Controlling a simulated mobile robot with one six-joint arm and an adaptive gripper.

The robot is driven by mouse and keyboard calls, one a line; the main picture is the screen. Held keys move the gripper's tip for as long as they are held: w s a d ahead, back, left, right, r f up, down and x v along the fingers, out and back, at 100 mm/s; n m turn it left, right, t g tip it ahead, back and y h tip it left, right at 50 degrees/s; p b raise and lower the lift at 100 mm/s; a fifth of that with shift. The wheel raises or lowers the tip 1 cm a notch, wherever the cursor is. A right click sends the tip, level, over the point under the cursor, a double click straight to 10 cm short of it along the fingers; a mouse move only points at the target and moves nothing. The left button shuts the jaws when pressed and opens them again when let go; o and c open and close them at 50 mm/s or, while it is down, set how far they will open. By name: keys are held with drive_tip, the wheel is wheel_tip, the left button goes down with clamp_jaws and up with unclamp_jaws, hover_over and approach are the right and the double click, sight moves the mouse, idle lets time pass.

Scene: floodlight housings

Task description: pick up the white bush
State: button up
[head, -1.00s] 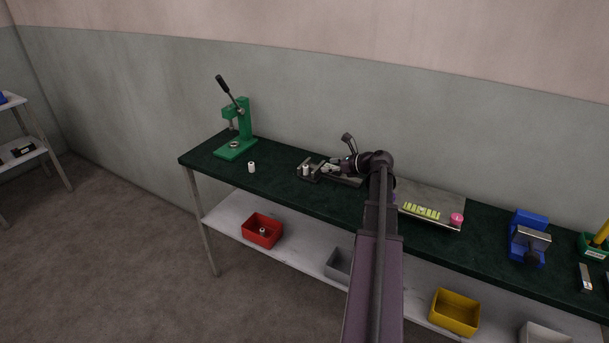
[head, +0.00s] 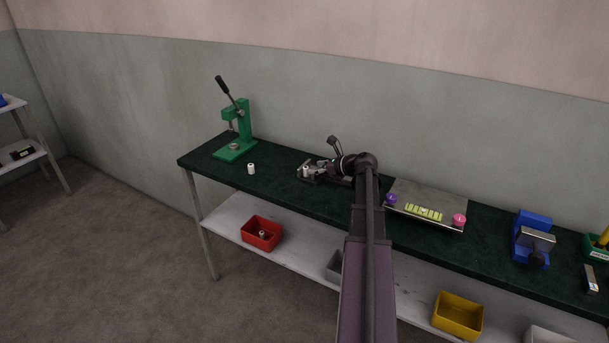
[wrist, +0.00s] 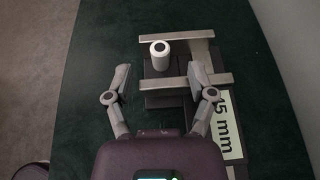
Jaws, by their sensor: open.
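A white bush (wrist: 160,54), a short cylinder with a hole in its top, stands upright at a grey metal gauge (wrist: 192,80) in the wrist view. In the head view this bush (head: 305,172) is at the left end of the gauge. My gripper (wrist: 159,76) is open and empty, its fingers spread to either side just short of the bush. In the head view my gripper (head: 325,167) is small and partly hidden among the gauge parts. A second white bush (head: 251,169) stands alone on the green bench top, left of the gauge.
A green lever press (head: 236,135) stands at the bench's left end. A plate with purple and pink knobs (head: 430,197) and a blue vise (head: 532,240) are to the right. A red bin (head: 262,234) holding a small pale part sits on the lower shelf. The bench front is clear.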

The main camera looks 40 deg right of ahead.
sight(306, 167)
drive_tip(key=shift+b+x, duration=0.45)
drive_tip(key=shift+x, duration=1.15)
clamp_jaws()
drive_tip(key=shift+r, duration=0.15)
wheel_tip(306, 167, up, 10)
drive_tip(key=p, duration=1)
